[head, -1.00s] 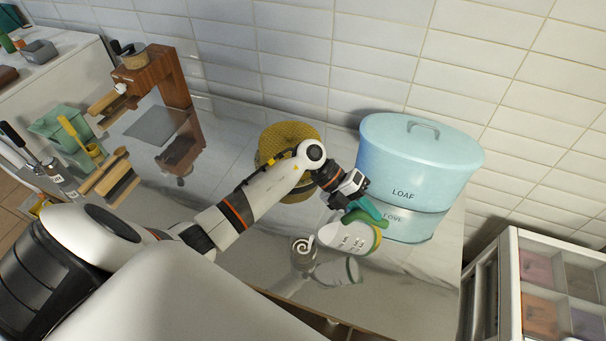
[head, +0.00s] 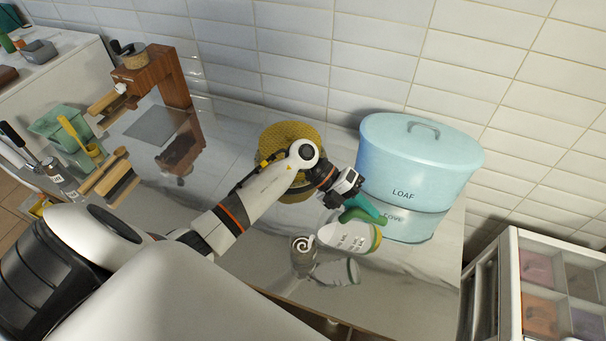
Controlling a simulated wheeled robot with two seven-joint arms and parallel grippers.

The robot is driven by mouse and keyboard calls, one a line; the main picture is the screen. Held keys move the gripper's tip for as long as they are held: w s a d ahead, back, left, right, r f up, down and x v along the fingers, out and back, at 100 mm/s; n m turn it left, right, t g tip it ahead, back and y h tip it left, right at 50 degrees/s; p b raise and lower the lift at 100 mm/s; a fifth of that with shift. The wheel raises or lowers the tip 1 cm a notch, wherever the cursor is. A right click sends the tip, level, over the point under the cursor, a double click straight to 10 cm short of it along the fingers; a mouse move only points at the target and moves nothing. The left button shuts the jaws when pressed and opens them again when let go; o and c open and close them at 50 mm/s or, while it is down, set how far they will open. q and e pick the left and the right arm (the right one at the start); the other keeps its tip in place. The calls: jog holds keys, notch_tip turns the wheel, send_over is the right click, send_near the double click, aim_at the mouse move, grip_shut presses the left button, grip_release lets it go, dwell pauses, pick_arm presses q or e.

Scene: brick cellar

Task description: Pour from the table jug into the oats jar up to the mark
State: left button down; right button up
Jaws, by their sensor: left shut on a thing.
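My left gripper (head: 344,191) is shut on the teal handle of the table jug (head: 350,236). The jug is white with grey marks and a green and yellow band at its base. It is held tipped well over on its side, its mouth end to the left and its base to the right. A small clear jar with a white spiral (head: 303,254), which seems to be the oats jar, stands just below and left of the jug's mouth end. I cannot make out a stream, the jar's level or its mark. My right gripper is out of view.
A large light-blue bread bin (head: 419,160) stands close behind the jug on the glossy counter (head: 400,292). A yellow woven pot (head: 291,138) is behind my left forearm. A wooden stand (head: 173,75) is farther left. The counter's front right is clear.

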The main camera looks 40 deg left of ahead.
pick_arm(q)
jog(key=shift+s+a+r+h, duration=0.3)
jog(key=shift+a+r+h, duration=0.1)
jog(key=shift+a+r, duration=0.1)
dwell(1.4)
